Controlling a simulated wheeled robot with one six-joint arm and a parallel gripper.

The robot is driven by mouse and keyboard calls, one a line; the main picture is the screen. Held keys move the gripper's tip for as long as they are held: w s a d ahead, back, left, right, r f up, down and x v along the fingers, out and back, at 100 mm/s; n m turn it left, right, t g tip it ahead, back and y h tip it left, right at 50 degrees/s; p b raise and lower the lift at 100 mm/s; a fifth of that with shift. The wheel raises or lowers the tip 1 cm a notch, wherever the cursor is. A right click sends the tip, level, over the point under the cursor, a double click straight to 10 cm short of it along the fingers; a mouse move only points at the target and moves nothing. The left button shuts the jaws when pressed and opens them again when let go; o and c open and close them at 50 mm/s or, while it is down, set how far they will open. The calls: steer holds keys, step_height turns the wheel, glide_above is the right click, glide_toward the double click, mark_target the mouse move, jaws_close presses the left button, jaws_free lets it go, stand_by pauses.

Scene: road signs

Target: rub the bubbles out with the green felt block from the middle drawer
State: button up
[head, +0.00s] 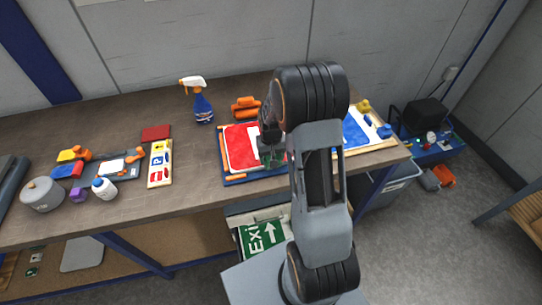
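My gripper (271,154) points down over a red and white sign (241,146) that lies on a blue board (254,180) on the workbench. Dark green shows at the fingertips, but it is too small to tell whether it is the felt block held there or part of the gripper. My arm hides the right part of this board. Any bubbles in the sign are too small to make out. Below the bench front, an open drawer (236,222) shows a green EXIT sign (262,238); my arm covers its right side.
On the workbench (200,145), a blue spray bottle (202,108) and an orange tool (245,107) stand behind the board. A blue sign (357,131) lies right of my arm.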

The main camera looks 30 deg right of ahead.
steer(key=shift+f, duration=0.25)
steer(key=shift+w, duration=0.1)
steer(key=shift+w+d+r+b, duration=0.1)
steer(key=shift+w+d+b, duration=0.1)
steer(key=shift+w, duration=0.6)
steer(key=shift+w+d+b, duration=0.1)
steer(key=shift+w+d, duration=0.05)
steer(key=shift+w, duration=0.65)
steer(key=shift+r+p, duration=1.65)
steer(key=shift+r, duration=0.9)
